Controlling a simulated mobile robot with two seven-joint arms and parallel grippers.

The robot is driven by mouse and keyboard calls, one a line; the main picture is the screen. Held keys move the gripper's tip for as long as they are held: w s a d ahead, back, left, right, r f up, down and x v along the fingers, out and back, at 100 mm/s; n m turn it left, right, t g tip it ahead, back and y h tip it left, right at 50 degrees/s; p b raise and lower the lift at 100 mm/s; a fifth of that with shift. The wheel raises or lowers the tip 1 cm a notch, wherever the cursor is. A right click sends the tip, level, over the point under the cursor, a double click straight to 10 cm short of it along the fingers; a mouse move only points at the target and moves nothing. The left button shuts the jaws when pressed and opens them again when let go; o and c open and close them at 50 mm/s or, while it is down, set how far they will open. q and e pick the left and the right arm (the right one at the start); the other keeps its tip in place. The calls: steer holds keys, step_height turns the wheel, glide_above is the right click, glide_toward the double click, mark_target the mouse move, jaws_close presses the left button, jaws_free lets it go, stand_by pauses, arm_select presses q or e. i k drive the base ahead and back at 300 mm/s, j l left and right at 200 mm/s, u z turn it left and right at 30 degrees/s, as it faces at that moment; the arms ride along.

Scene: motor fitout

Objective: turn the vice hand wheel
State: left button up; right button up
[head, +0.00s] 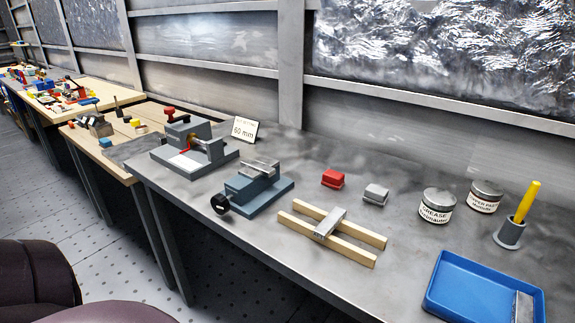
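The vice (250,187) is a grey-blue block with pale metal jaws on a flat blue-grey base plate. It stands near the front edge of the metal bench, left of the picture's middle. Its black round hand wheel (220,204) is on the end facing the lower left, close to the bench's front edge. A metal piece (261,166) lies at the top of the vice; I cannot tell whether it is clamped. Neither of my grippers shows in the head view, and nothing touches the hand wheel.
Behind the vice stand a grey fixture (190,145) with red parts and a "60 mm" card (244,129). To its right are wooden bars (350,252) bearing a metal block, a red block (333,178), a grey block (375,194), jars (437,206) and a blue tray (450,290).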

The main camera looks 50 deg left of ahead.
mark_target(220, 204)
steer(key=j+z, duration=0.4)
steer(key=k+j+z, duration=0.15)
steer(key=z, duration=0.25)
steer(key=k+j+z, duration=0.5)
steer(key=j+z, duration=0.15)
steer(key=j, duration=0.15)
steer(key=k+j+z, duration=0.4)
steer(key=k+j, duration=0.25)
steer(key=k, duration=0.15)
steer(key=k+j+z, duration=0.1)
steer(key=k+j, duration=0.15)
steer(key=k, duration=0.2)
steer(key=k+j, duration=0.25)
steer(key=k, duration=0.15)
steer(key=k+j+z, duration=0.1)
steer(key=k, duration=0.35)
steer(key=j, duration=0.1)
